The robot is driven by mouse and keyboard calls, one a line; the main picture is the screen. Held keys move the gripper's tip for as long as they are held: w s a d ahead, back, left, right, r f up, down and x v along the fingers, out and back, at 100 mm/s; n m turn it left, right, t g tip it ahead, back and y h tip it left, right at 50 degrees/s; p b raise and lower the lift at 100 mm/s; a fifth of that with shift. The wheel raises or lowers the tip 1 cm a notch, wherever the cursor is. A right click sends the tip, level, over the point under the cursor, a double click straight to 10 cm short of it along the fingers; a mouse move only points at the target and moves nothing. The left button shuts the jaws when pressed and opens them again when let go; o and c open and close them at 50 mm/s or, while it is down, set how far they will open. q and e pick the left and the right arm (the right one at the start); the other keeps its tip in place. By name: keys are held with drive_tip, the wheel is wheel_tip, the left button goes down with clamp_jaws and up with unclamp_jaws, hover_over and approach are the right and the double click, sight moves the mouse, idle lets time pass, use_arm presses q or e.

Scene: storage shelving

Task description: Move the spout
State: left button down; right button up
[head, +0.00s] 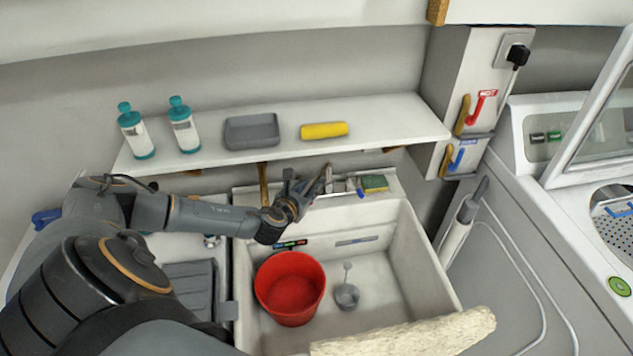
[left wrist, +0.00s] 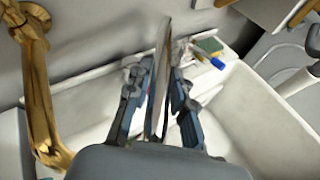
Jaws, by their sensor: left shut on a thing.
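The spout shows in the left wrist view as a long, thin metal piece (left wrist: 163,60) between my left gripper's fingers (left wrist: 160,100). My left gripper is shut on it. In the head view my left gripper (head: 303,188) is above the back edge of the white sink (head: 405,235), and the spout (head: 328,174) shows small and partly hidden beside the fingers. I cannot tell from these views where the spout's base joins.
A red bucket (head: 290,288) and a small grey cup (head: 347,296) are in the sink. A brass pipe (left wrist: 38,90) stands left of the gripper. A sponge (head: 375,183) lies on the sink's back ledge. The shelf (head: 380,122) above holds bottles, a grey tray and a yellow roll.

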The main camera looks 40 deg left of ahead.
use_arm(q)
drive_tip(key=shift+s+a+m+h, duration=0.1)
drive_tip(key=shift+a+m+h, duration=0.3)
drive_tip(key=shift+a, duration=0.15)
drive_tip(key=c, duration=1.1)
unclamp_jaws()
drive_tip(key=shift+a, duration=0.1)
drive_tip(key=shift+c, duration=0.2)
drive_tip(key=v, duration=1.2)
drive_tip(key=shift+f, duration=0.15)
